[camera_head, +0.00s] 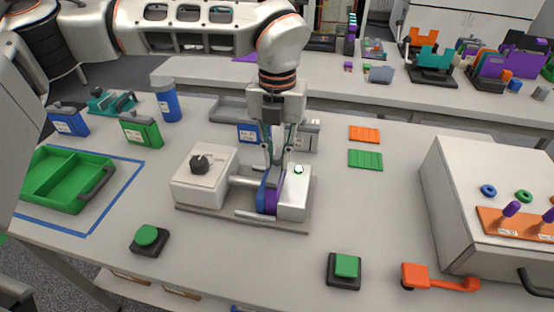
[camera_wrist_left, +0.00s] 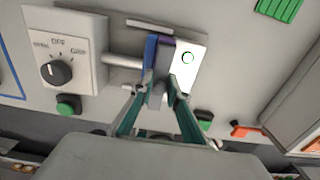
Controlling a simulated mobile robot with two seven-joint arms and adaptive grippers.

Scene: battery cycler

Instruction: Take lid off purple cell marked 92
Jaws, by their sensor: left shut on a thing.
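The purple cell (camera_head: 272,197) stands in the clamp fixture (camera_head: 190,214), between a blue pad (camera_head: 262,196) and the white end block (camera_head: 294,197). Its purple edge also shows in the left wrist view (camera_wrist_left: 166,43). I cannot read its number. My left gripper (camera_head: 277,163) points down right above the cell. In the left wrist view its teal fingers close from both sides on a grey piece, apparently the lid (camera_wrist_left: 157,94). Whether the lid still touches the cell is hidden. My right gripper is not in view.
The fixture's knob box (camera_head: 205,178) stands left of the cell. Blue (camera_head: 68,119) and green (camera_head: 141,130) lidded cells stand at the back left, near a green tray (camera_head: 97,165). Green buttons (camera_head: 346,266) stand in front. A large white machine (camera_head: 460,185) is at right.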

